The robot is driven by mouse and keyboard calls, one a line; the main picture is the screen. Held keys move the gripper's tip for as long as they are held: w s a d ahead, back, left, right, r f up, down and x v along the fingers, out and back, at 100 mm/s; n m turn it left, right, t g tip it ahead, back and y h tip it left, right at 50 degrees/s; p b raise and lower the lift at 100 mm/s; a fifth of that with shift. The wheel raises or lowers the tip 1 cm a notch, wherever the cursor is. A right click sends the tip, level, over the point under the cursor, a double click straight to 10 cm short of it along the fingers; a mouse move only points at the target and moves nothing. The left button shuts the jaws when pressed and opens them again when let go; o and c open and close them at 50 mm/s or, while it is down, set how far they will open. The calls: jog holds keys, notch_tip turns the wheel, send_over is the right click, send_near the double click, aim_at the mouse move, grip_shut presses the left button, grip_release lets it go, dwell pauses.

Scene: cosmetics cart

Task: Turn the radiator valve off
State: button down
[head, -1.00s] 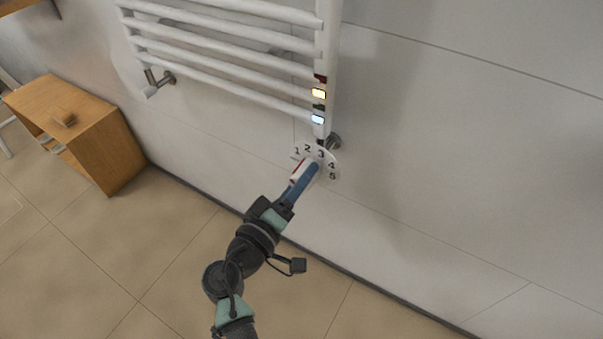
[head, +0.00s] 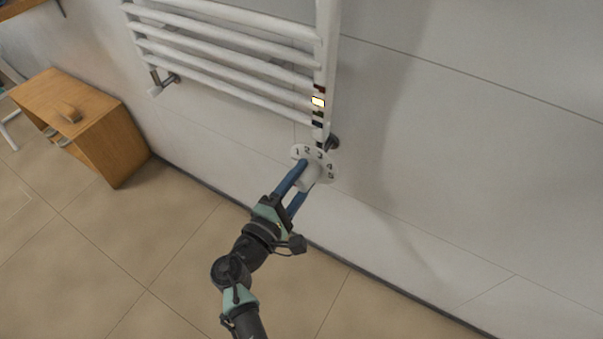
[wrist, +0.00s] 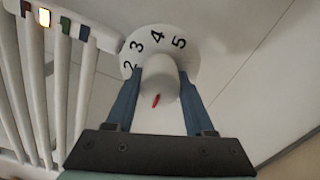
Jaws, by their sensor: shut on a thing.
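The radiator valve is a white round knob (head: 311,176) in front of a white dial plate (head: 328,161) with black numbers, below the radiator's right post. In the wrist view the knob (wrist: 160,72) stands between my two blue fingers, with a red mark (wrist: 156,100) on the side toward my gripper's palm. The dial (wrist: 206,58) shows 2, 3, 4 and 5 there. My gripper (head: 306,177) is shut on the knob, one finger on each side. My fingers hide part of the dial.
The white towel radiator (head: 230,50) hangs on the wall above. Its post carries small coloured indicators, with the yellow one (head: 318,101) lit. A wooden cabinet (head: 85,120) stands at the left. The tiled floor (head: 150,230) around my arm is clear.

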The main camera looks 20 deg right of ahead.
jog(key=shift+n, duration=0.6)
jog(key=shift+p, duration=0.3)
jog(key=shift+c, duration=1.3)
grip_release()
jog(key=p+v, duration=0.3)
jog(key=v, duration=1)
